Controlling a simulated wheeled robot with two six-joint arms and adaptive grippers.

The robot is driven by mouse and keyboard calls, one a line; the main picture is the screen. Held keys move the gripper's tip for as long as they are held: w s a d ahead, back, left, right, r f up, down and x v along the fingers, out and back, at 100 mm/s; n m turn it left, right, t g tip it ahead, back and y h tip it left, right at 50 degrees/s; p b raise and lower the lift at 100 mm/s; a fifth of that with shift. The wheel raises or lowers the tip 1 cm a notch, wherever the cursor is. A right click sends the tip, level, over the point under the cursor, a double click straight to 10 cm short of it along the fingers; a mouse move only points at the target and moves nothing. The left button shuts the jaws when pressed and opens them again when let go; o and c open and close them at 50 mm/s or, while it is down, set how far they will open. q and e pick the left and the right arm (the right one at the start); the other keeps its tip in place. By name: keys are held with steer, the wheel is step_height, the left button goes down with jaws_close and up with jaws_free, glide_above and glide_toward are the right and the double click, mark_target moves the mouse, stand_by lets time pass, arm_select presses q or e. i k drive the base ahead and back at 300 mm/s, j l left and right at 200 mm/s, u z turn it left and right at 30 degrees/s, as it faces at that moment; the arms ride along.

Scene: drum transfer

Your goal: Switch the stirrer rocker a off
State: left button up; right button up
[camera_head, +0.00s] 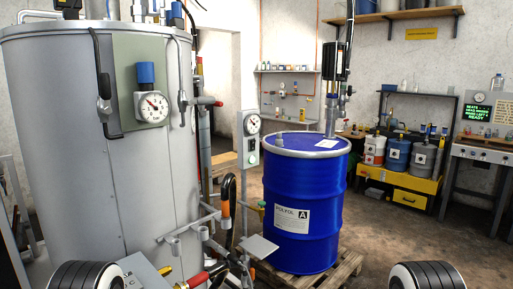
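A grey control box (250,140) stands on a post between the big tank and the blue drum. It carries a round dial gauge (253,123) at the top and a small pale fitting with a green part (252,159) below. I cannot tell whether this is the stirrer rocker a, or how it is set; no rocker can be made out clearly. The blue drum (335,200), labelled POLYOL and A, stands upright on a wooden pallet with a pump-like unit (334,70) above its lid. Neither gripper shows; only dark ribbed parts, apparently of my arms, show at the bottom edge.
A large grey tank (60,170) with a gauge panel (148,80) fills the left. Pipes and a red-handled fitting (205,274) crowd the lower middle. A yellow cart (400,183) with containers and a bench with a green-text screen (476,114) stand at right. Floor is clear right of the drum.

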mark_target(252, 143)
steer(key=i+l+z, duration=0.1)
steer(key=i+z, duration=0.35)
steer(key=i, duration=1.6)
